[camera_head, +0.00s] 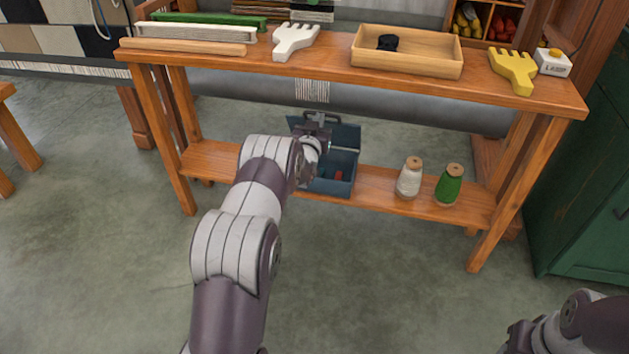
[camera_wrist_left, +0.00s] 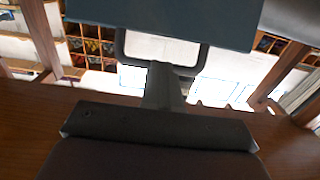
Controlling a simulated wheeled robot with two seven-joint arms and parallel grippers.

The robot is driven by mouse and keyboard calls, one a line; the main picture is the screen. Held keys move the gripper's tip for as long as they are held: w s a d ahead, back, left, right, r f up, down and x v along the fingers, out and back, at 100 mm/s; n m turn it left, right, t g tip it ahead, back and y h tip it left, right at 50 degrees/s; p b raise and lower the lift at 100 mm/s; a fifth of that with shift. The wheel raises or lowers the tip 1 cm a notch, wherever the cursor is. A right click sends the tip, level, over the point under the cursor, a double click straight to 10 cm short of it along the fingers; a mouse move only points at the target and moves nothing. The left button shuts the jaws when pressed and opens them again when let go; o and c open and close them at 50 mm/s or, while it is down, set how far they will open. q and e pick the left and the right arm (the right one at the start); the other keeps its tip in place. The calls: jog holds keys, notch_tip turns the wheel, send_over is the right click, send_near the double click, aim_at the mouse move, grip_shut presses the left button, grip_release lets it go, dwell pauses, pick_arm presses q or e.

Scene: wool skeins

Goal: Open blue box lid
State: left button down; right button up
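The blue box (camera_head: 335,187) stands on the table's lower shelf. Its lid (camera_head: 345,136) is raised at the back, and the inside shows with something small and red in it. The lid fills the top of the left wrist view (camera_wrist_left: 160,20), with its dark loop handle (camera_wrist_left: 204,58) below. My left gripper (camera_head: 316,128) is at the handle. In the wrist view its finger (camera_wrist_left: 161,85) overlaps the handle's bar, and the gripper looks shut on it. My right gripper (camera_head: 518,338) is at the bottom right, away from the box; its fingers are unclear.
A white spool (camera_head: 409,180) and a green spool (camera_head: 448,188) stand on the lower shelf (camera_head: 385,200), right of the box. The tabletop above holds a wooden tray (camera_head: 430,62), a white comb (camera_head: 293,40), a yellow comb (camera_head: 515,70) and a lamp button (camera_head: 553,63).

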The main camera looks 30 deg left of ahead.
pick_arm(q)
jog(key=shift+w+a+r, duration=0.1)
jog(key=shift+w+r, duration=0.15)
jog(key=shift+w, duration=0.1)
jog(key=f+p+v, duration=0.3)
jog(key=p+v, duration=0.4)
jog(key=v, duration=0.8)
dwell(0.5)
jog(key=shift+a+f, duration=0.1)
